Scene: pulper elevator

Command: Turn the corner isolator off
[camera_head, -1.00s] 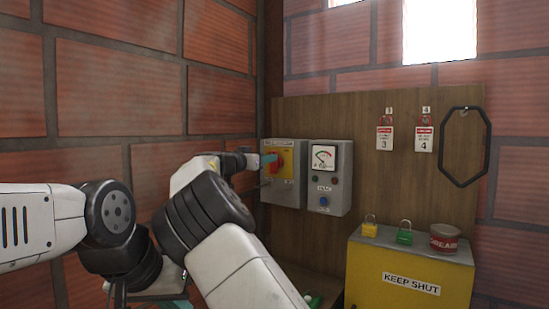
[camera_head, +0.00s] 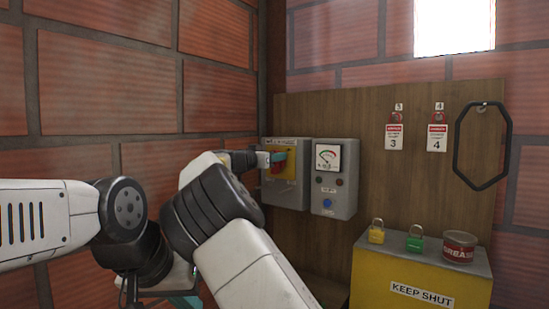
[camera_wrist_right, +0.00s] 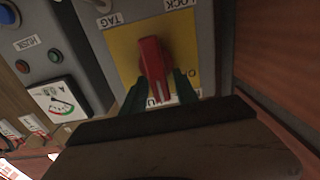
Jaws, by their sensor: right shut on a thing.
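The corner isolator is a grey box (camera_head: 303,146) with a yellow plate and a red rotary handle (camera_head: 288,168), mounted on the wooden board at the wall corner. The handle also shows in the right wrist view (camera_wrist_right: 152,62), lengthwise in the picture, with a white mark at its near end. My right gripper (camera_head: 277,157) is at the handle; in the wrist view its teal fingers (camera_wrist_right: 160,86) lie either side of the handle's near end, shut on it. Some plate lettering is hidden by the fingers. My left gripper (camera_head: 184,301) is low at the bottom edge, mostly cut off.
A grey meter box (camera_head: 334,190) with a dial and buttons is right beside the isolator. Tags and red padlocks (camera_head: 394,137) and a black hexagonal ring (camera_head: 457,150) hang further right.

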